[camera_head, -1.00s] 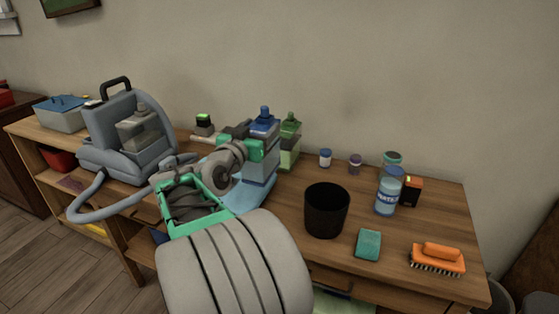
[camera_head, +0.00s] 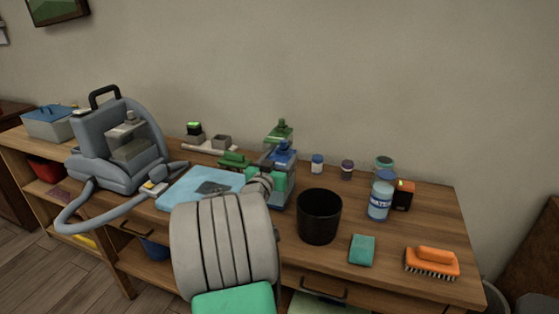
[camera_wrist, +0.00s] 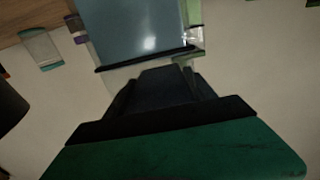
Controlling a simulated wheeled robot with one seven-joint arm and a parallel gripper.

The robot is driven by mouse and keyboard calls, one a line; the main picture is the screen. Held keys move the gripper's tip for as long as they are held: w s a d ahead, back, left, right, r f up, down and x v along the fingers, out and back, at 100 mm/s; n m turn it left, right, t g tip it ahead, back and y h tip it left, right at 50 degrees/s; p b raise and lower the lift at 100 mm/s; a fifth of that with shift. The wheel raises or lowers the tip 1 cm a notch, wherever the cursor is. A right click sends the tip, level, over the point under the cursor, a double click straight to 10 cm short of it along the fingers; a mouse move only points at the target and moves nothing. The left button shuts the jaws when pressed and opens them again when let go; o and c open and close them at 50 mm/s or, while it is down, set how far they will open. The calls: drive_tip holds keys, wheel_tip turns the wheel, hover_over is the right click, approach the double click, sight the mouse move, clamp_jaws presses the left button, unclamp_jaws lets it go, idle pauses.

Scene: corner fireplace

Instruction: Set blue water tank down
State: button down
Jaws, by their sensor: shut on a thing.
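The blue water tank (camera_head: 284,155) has a blue top and a grey-blue body. It is upright over the wooden table, left of the black bin and in front of the green-topped bottle. My gripper (camera_head: 274,180) is shut on it, with my arm hiding part of its body. In the wrist view the tank (camera_wrist: 140,30) fills the top middle, just beyond my gripper (camera_wrist: 165,85). I cannot tell whether its base touches the table (camera_head: 335,262).
The black bin (camera_head: 320,217) stands close on the right. The green-topped bottle (camera_head: 279,130) is right behind the tank. A blue mat (camera_head: 190,188) and the grey cleaning machine (camera_head: 115,150) are to the left. A water bottle (camera_head: 381,197), teal sponge (camera_head: 362,250) and orange brush (camera_head: 432,262) are further right.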

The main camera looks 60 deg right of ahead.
drive_tip(key=c, duration=0.8)
unclamp_jaws()
drive_tip(key=shift+f, duration=0.15)
drive_tip(key=o, duration=0.5)
drive_tip(key=shift+a+r, duration=0.15)
drive_tip(key=shift+r, duration=0.1)
drive_tip(key=a, duration=0.4)
drive_tip(key=s+a, duration=0.1)
drive_tip(key=a, duration=0.2)
drive_tip(key=s+a, duration=0.1)
drive_tip(key=a, duration=0.3)
drive_tip(key=shift+a+b, duration=0.35)
drive_tip(key=shift+b, duration=0.05)
drive_tip(key=shift+w+f, duration=0.1)
